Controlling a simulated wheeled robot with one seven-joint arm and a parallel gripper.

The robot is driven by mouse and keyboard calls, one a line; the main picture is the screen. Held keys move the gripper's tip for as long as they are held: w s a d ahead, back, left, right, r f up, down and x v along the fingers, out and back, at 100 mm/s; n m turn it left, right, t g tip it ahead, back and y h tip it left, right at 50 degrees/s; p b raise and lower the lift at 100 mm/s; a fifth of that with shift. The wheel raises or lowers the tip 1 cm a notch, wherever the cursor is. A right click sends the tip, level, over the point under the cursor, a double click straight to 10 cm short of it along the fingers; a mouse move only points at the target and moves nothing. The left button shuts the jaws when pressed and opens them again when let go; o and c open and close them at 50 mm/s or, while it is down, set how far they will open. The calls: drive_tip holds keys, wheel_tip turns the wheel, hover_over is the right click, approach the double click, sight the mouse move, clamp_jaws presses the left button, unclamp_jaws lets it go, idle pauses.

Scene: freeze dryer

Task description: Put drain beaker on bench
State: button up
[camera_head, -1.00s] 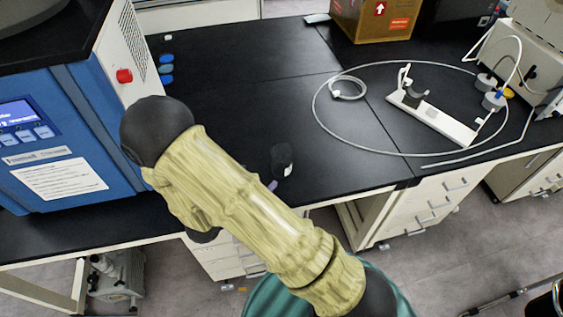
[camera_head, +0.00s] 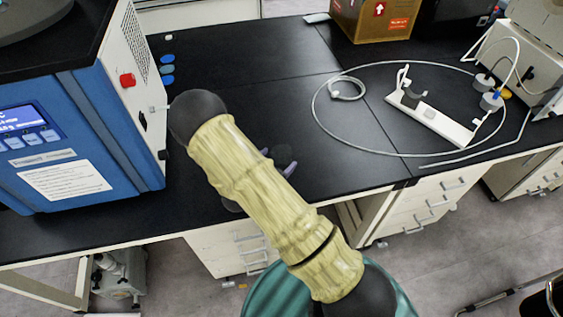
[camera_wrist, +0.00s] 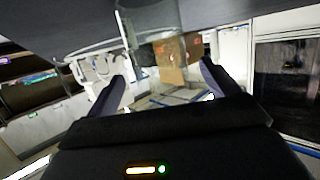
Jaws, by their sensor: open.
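The drain beaker (camera_head: 284,153) is a small, dark-looking see-through vessel. In the head view it appears to stand on the black bench top (camera_head: 310,115), right of my arm. My gripper (camera_head: 278,161) is mostly hidden behind my forearm; only its purple finger ends show, close to the beaker on its left and lower right. In the wrist view the fingers of my gripper (camera_wrist: 162,72) are spread apart. Clear glass, seemingly the beaker (camera_wrist: 150,35), shows beyond and between them. I cannot tell whether either finger touches it.
The blue freeze dryer (camera_head: 90,125) stands at the left, with a red knob on its side. A tubing loop (camera_head: 318,110) and a white stand (camera_head: 435,122) lie at the right. A cardboard box (camera_head: 375,18) is at the back. The bench behind the beaker is clear.

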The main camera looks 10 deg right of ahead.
sight(286, 150)
drive_tip(key=shift+w+d, duration=0.1)
drive_tip(key=shift+w+d+p, duration=0.25)
drive_tip(key=shift+p, duration=0.1)
drive_tip(key=p+x, duration=0.1)
drive_tip(key=x, duration=0.3)
drive_tip(key=shift+w, duration=0.15)
drive_tip(key=c, duration=1.2)
wheel_tip(286, 150, up, 10)
drive_tip(key=shift+f+b, duration=0.1)
drive_tip(key=shift+b, duration=0.5)
